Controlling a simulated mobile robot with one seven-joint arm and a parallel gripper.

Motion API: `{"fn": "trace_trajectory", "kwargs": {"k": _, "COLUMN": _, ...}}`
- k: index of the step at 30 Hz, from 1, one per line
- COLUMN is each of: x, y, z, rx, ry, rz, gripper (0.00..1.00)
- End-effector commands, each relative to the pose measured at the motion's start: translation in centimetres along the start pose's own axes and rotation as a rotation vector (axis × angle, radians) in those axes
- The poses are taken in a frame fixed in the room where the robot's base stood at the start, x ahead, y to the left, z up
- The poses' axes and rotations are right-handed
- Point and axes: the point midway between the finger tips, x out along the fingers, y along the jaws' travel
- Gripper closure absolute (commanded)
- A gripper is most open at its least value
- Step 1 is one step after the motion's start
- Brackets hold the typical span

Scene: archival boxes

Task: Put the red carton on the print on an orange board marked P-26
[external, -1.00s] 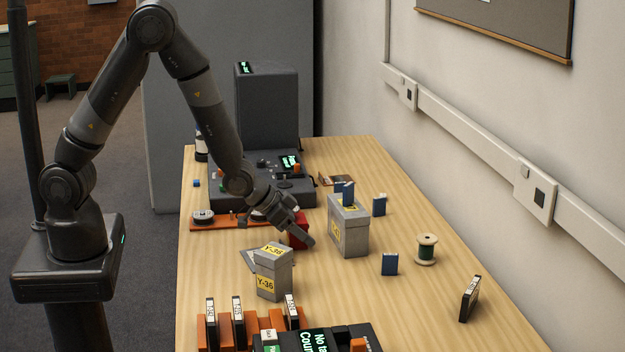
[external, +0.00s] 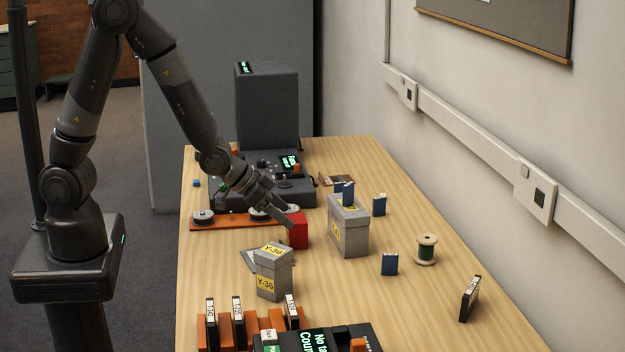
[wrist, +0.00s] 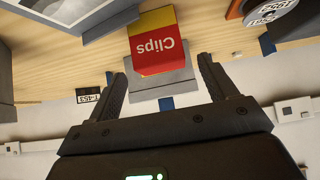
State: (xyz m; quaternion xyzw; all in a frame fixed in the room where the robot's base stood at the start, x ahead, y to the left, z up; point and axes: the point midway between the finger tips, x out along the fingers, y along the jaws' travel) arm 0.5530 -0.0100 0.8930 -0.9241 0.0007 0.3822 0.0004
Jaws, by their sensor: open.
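The red carton (external: 298,231) stands on the table left of the tall grey box. In the wrist view the carton (wrist: 155,42) shows a yellow band and the word "Clips" upside down. My gripper (external: 284,217) is open just left of and above the carton. In the wrist view the carton appears beyond and between the spread fingers of my gripper (wrist: 162,68), with no grip on it. A small print on an orange-brown board (external: 337,181) lies at the back of the table; its marking is too small to read.
The tall grey box (external: 349,232) stands right of the carton. An orange board with reels (external: 236,221) lies to its left. A green spool (external: 427,250) and blue boxes (external: 390,264) stand right.

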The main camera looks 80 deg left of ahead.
Motion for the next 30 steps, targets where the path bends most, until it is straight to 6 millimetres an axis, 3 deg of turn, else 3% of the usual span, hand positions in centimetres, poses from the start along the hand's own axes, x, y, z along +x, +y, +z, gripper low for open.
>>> {"fn": "trace_trajectory", "kwargs": {"k": 6, "x": -2.9, "y": 0.0, "z": 0.0, "rx": 0.0, "ry": 0.002, "rz": 0.001, "gripper": 0.22}}
{"fn": "trace_trajectory", "kwargs": {"k": 20, "x": -6.6, "y": -0.1, "z": -0.7, "rx": -0.01, "ry": -0.014, "rz": 0.005, "gripper": 0.22}}
{"fn": "trace_trajectory", "kwargs": {"k": 23, "x": -9.1, "y": -0.2, "z": -1.5, "rx": -0.02, "ry": -0.038, "rz": 0.011, "gripper": 0.22}}
{"fn": "trace_trajectory", "kwargs": {"k": 30, "x": -16.8, "y": -0.6, "z": -2.4, "rx": -0.032, "ry": -0.114, "rz": 0.024, "gripper": 0.22}}
